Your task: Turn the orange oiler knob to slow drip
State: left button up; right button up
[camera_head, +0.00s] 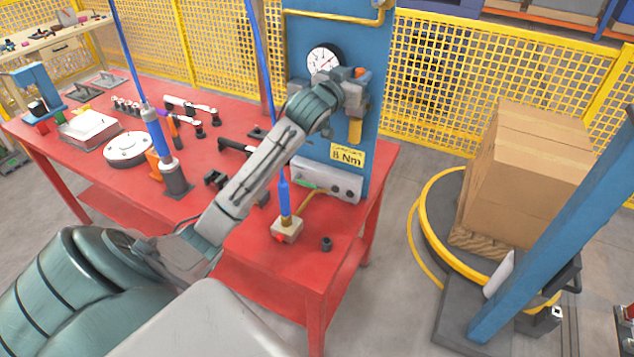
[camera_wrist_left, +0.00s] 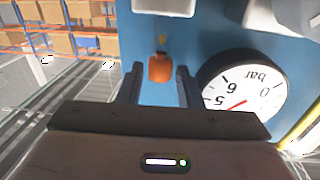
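The orange oiler knob (camera_wrist_left: 160,68) shows in the left wrist view, ahead of the blue panel and between my two finger tips. In the head view a bit of orange (camera_head: 361,73) shows beside my gripper; most of that spot is hidden by it. My left gripper (camera_head: 357,84) is raised at the blue panel (camera_head: 360,30), just right of the gauge. In the wrist view the left gripper (camera_wrist_left: 159,84) is open, with a gap on each side of the knob. I cannot tell how far the fingers reach along it. My right gripper is not in view.
A white pressure gauge (camera_head: 323,60) sits close left of my gripper; it also shows in the wrist view (camera_wrist_left: 243,90). A yellow pipe (camera_head: 335,18) runs above. A yellow sign (camera_head: 347,154) hangs below. The red table (camera_head: 88,158) holds tools and fixtures. Cardboard boxes (camera_head: 530,150) stand right.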

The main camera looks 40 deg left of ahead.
pick_arm(q)
jog(key=shift+s+a+f+m+h, duration=0.1)
jog(key=shift+s+f+m+h, duration=0.15)
jog(key=shift+h, duration=0.25)
jog(key=s+d+b, duration=0.1)
jog(key=s+b, duration=0.4)
jog(key=s, duration=0.5)
jog(key=s+d+f+g, duration=0.1)
jog(key=s+f+g, duration=0.1)
jog(key=f, duration=0.7)
jog(key=s+d+f+g, duration=0.2)
jog(key=s+f, duration=0.2)
jog(key=f, duration=0.5)
jog(key=s+d+f+g+y, duration=0.1)
jog(key=s+d+f+g, duration=0.1)
jog(key=f, duration=0.7)
jog(key=shift+s+f+g, duration=0.25)
jog(key=shift+s+g, duration=0.25)
jog(key=shift+s, duration=0.35)
